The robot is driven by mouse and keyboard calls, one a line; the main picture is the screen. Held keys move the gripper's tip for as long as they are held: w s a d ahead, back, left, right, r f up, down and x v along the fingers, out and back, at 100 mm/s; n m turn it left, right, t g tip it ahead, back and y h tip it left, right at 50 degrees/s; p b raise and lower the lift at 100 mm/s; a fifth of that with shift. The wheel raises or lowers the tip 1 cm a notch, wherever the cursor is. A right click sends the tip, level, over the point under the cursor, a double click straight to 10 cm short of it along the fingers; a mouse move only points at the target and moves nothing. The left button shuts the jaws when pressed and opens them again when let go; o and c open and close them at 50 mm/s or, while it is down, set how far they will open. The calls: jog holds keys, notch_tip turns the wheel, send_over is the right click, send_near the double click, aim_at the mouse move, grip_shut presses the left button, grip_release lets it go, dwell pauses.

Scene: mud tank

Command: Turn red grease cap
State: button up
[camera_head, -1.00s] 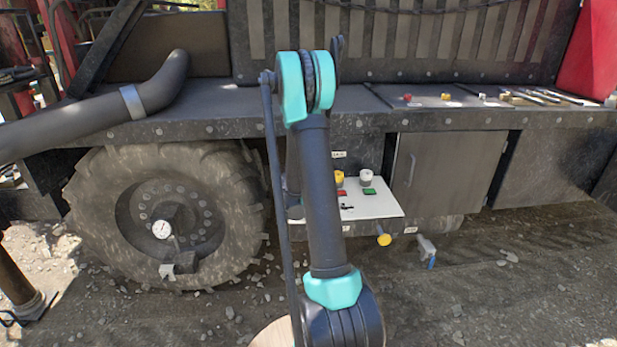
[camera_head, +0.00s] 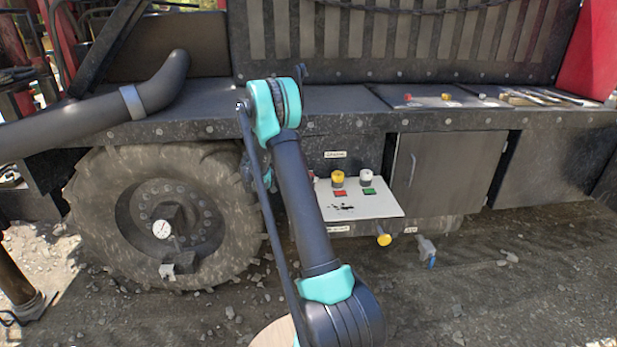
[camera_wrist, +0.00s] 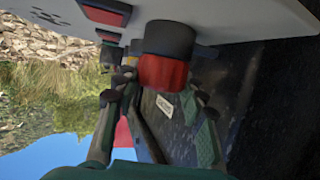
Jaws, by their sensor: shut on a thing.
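In the wrist view the red grease cap (camera_wrist: 163,72) stands out from a black collar (camera_wrist: 170,39) on the pale panel. My gripper (camera_wrist: 163,88) has a finger on each side of the cap and is shut on it. Only a sliver of the red cap (camera_head: 313,177) shows beside the arm. The white panel (camera_head: 385,206) also bears a yellow cap (camera_head: 338,178) and a white cap (camera_head: 366,177), side by side to the right.
A large wheel with a gauge (camera_head: 162,229) stands left of my arm. A yellow knob (camera_head: 384,239) and a blue-handled valve (camera_head: 427,251) hang below the panel. A cabinet door (camera_head: 447,172) is to the right. The gravel in front is open.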

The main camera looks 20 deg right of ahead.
jog(key=shift+f+m+g+y, duration=0.1)
jog(key=shift+m+g+y, duration=0.4)
jog(key=shift+m+g, duration=1.55)
jog(key=shift+g, duration=0.35)
jog(key=o, duration=1.2)
jog(key=shift+c, duration=0.2)
